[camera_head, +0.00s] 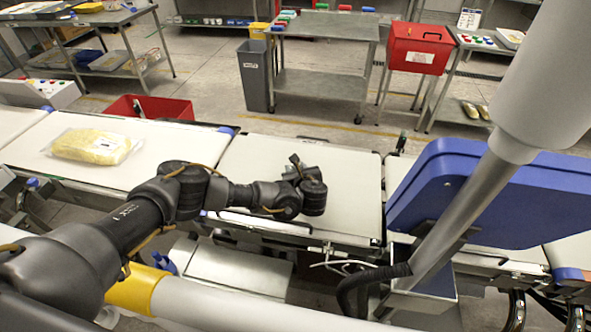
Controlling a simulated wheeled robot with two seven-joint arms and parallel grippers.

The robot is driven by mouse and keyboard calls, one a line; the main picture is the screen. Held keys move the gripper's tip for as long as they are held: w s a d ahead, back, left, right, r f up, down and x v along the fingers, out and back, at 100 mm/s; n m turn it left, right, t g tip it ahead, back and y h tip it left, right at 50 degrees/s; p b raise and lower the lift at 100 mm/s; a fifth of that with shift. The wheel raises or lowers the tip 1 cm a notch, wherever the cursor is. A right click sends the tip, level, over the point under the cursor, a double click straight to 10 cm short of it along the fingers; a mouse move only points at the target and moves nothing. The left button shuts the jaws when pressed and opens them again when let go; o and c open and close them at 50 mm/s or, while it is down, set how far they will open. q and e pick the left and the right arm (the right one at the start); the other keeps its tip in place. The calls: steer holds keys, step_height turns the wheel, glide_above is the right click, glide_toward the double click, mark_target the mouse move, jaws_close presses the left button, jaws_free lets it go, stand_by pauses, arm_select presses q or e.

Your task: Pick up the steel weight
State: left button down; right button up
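My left arm comes in from the left over the white conveyor belt. Its black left gripper (297,162) is above the middle belt section (257,152). Its fingers are small and partly hidden by the wrist, so I cannot tell whether they are open or shut. I cannot make out the steel weight; it may be hidden behind the gripper or wrist. My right gripper is not in view.
A bag of yellow product (96,146) lies on the left belt section. A blue panel (470,195) on a grey post stands at the right. A red bin (150,108) is behind the belt. The middle belt is clear around my arm.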

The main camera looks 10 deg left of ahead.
arm_select(q)
steer(key=shift+r, duration=0.15)
steer(key=shift+r+b, duration=0.4)
steer(key=shift+r, duration=0.15)
steer(key=s+d+r+p, duration=0.5)
steer(key=s+d+r, duration=0.2)
steer(key=s+r, duration=0.4)
steer(key=shift+s+r, duration=0.4)
steer(key=shift+s, duration=0.1)
steer(key=shift+s+f, duration=0.1)
